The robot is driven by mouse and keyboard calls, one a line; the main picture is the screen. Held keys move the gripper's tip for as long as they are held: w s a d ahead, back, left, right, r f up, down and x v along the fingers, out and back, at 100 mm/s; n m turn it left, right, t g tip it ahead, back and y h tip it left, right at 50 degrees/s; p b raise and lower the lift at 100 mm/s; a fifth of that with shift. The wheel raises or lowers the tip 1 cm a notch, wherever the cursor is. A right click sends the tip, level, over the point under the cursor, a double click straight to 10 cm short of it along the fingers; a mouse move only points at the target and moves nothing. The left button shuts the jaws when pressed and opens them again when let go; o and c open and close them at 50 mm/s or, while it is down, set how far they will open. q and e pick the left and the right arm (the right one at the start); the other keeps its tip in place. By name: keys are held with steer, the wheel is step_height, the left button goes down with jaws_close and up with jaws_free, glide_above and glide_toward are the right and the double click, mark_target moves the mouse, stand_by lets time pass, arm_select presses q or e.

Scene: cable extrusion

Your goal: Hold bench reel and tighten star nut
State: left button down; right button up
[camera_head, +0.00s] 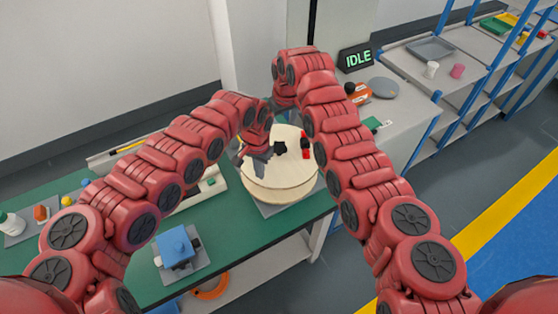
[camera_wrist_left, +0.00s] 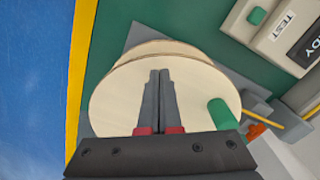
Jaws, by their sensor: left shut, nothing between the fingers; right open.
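The bench reel (camera_head: 280,183) is a round pale drum on a grey base plate at the right part of the green bench. It also fills the middle of the left wrist view (camera_wrist_left: 125,100). My left gripper (camera_head: 256,164) is over the reel's left side, shut and empty; contact is unclear. A green peg (camera_wrist_left: 222,114) stands on the reel's face beside its fingers.
A blue block fixture (camera_head: 175,246) stands at the front of the bench. A box marked TEST (camera_wrist_left: 285,28) is beside the reel. An IDLE sign (camera_head: 356,58) stands behind.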

arm_select(q)
step_height(320, 180, up, 4)
steer(key=shift+s+f+p, duration=0.1)
steer(key=shift+p, duration=1)
steer(key=shift+r+p, duration=0.4)
steer(key=shift+r, duration=0.2)
arm_select(e)
step_height(320, 180, up, 4)
steer(key=shift+s+f, duration=0.1)
steer(key=shift+f, duration=0.05)
step_height(320, 180, down, 4)
steer(key=b, duration=0.4)
steer(key=shift+f, duration=0.15)
steer(key=shift+f+b, duration=0.1)
steer(key=shift+b, duration=0.2)
arm_select(q)
step_height(320, 180, up, 18)
steer(key=shift+f, duration=0.25)
